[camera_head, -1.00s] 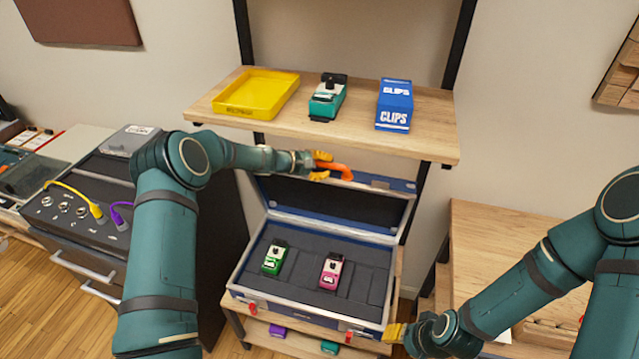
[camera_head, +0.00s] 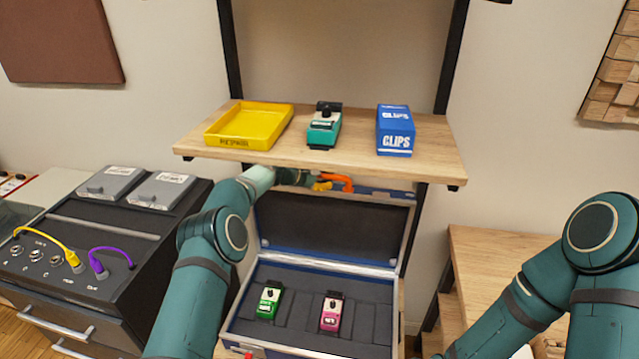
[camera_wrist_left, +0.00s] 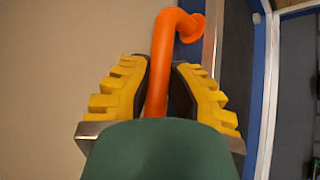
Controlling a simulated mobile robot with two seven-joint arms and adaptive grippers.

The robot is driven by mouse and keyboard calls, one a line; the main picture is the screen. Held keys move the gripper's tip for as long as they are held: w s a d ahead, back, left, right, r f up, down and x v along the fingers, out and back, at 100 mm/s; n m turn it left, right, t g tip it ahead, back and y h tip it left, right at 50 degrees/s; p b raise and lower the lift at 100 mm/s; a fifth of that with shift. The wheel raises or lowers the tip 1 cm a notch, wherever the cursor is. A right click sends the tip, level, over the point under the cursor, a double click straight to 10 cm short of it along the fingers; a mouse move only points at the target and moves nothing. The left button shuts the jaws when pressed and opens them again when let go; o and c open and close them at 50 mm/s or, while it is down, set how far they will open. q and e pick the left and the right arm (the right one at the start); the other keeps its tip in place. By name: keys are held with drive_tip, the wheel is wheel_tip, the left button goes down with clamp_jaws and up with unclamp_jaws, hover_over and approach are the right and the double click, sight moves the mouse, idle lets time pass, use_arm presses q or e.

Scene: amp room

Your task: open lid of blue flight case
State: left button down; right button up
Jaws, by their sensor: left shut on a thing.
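The blue flight case (camera_head: 310,349) stands below the wooden shelf with its lid (camera_head: 330,230) raised and tilted back. A green pedal (camera_head: 269,300) and a pink pedal (camera_head: 332,312) sit in its dark foam. My left gripper (camera_head: 325,184) is at the lid's top edge, under the shelf. It is shut on the orange handle (camera_head: 342,181), which also shows between the yellow fingers in the left wrist view (camera_wrist_left: 160,75). The lid's blue edge is at the right there. My right gripper is out of the frame; only its arm shows at the lower right.
The shelf (camera_head: 440,163) is just above the lid and my left gripper. It holds a yellow tray (camera_head: 248,143), a teal pedal (camera_head: 324,126) and a blue CLIPS box (camera_head: 395,131). A black cabinet with cables (camera_head: 110,232) is left, a wooden bench (camera_head: 490,250) right.

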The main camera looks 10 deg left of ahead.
sight(312, 192)
use_arm(q)
drive_tip(key=shift+w+a+f, duration=0.2)
idle(0.4)
drive_tip(key=c, duration=0.9)
unclamp_jaws()
drive_tip(key=shift+o, duration=0.2)
drive_tip(key=shift+d, duration=0.1)
drive_tip(key=shift+s, duration=0.1)
drive_tip(key=shift+s+a+r, duration=0.25)
drive_tip(key=shift+a+r, duration=0.1)
drive_tip(key=shift+a, duration=0.15)
drive_tip(key=v, duration=0.4)
drive_tip(key=shift+w, duration=0.1)
drive_tip(key=s+a, duration=0.7)
drive_tip(key=a, duration=0.2)
drive_tip(key=shift+s+r, duration=0.15)
drive_tip(key=shift+s, duration=0.1)
